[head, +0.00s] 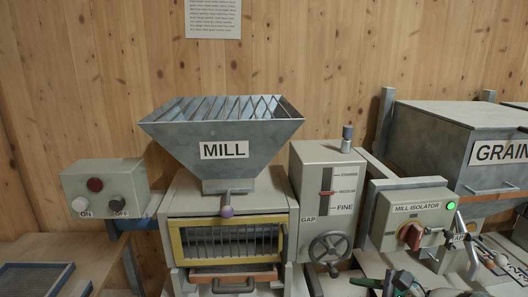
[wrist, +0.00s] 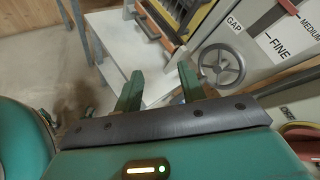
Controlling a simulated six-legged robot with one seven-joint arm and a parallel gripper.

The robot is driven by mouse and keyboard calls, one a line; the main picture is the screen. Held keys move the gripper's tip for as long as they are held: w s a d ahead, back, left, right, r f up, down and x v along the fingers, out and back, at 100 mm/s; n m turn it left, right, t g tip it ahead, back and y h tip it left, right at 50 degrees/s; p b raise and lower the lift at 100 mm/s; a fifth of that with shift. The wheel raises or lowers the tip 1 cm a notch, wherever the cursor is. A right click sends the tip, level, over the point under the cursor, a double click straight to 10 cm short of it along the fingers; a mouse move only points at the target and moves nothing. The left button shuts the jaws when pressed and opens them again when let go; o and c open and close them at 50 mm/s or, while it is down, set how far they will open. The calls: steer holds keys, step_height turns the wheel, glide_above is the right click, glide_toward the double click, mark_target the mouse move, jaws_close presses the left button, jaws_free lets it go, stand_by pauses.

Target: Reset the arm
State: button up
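My gripper (wrist: 160,86) shows in the wrist view with its two green fingers apart and nothing between them. Behind the fingers are a pale platform (wrist: 122,46) and the floor. Green and dark parts at the bottom edge of the head view, right of centre, look like my arm's end, mostly cut off. The mill (head: 222,152) stands in the middle of the head view, with a grey hopper on top and a yellow-framed guard (head: 228,241) over bars. The gap handwheel (head: 330,247) is right of the guard and also shows in the wrist view (wrist: 222,65).
The mill isolator box (head: 418,220) has a red knob and a lit green lamp. A grain bin (head: 455,140) stands at the right. An ON/OFF button box (head: 104,190) is at the left. A tray (head: 36,280) lies on the left bench. A wooden wall closes the back.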

steer(key=s+a+r+n+g+h, duration=0.1)
steer(key=s+a+n+g+h, duration=0.1)
steer(key=n, duration=0.8)
steer(key=s+a+r+n+g+h, duration=0.1)
steer(key=s+a+n+h, duration=0.3)
steer(key=n, duration=0.6)
steer(key=shift+s+a+g+h, duration=0.4)
steer(key=shift+s+h, duration=1)
steer(key=shift+s, duration=0.45)
steer(key=shift+r, duration=0.1)
